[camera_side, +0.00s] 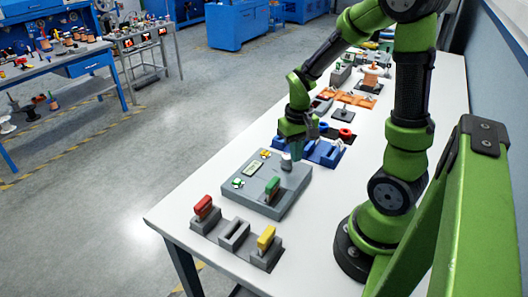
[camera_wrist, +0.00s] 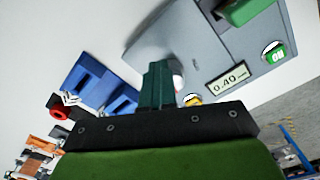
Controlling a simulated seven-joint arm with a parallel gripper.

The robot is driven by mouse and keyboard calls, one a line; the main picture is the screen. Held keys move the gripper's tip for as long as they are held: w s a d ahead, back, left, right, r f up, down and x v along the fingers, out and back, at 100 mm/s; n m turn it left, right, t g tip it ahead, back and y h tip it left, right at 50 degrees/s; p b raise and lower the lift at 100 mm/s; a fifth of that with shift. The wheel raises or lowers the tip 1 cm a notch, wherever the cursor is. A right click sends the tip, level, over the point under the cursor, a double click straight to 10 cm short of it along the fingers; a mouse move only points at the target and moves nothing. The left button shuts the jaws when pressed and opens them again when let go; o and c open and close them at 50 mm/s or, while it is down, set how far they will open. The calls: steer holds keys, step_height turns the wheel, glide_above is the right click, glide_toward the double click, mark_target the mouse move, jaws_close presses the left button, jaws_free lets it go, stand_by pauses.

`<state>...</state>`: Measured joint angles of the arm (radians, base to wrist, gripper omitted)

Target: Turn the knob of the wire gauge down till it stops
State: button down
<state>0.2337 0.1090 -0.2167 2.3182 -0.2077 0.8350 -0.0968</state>
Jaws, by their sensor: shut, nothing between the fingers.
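The wire gauge (camera_side: 262,203) is a grey box near the front of the white table. It also shows in the wrist view (camera_wrist: 190,42), where its display (camera_wrist: 229,79) reads 0.40. A green button (camera_wrist: 274,54) is marked ON. A green-handled block (camera_side: 272,186) sits on the gauge. The pale knob (camera_side: 286,161) stands at the gauge's back right. In the wrist view only a white and red sliver of what looks like the knob (camera_wrist: 178,79) shows behind the fingers. My gripper (camera_side: 296,148) is shut and empty, close above or beside the knob; contact cannot be told.
Red (camera_side: 204,207) and yellow (camera_side: 266,240) handled blocks stand in front of the gauge, with a grey holder (camera_side: 234,234) between them. Blue holders (camera_side: 323,152) and a red ring (camera_side: 346,132) lie just behind my gripper. The table right of the gauge is clear.

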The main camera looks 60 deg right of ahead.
steer(key=shift+w+a+f+n, duration=0.2)
steer(key=shift+a+f, duration=0.1)
steer(key=shift+a, duration=0.3)
steer(key=shift+w+a+f+n, duration=0.2)
steer(key=shift+a+f, duration=0.05)
steer(key=shift+a, duration=0.35)
steer(key=shift+s, duration=0.25)
step_height(320, 180, up, 6)
steer(key=shift+d, duration=0.15)
steer(key=shift+r, duration=0.1)
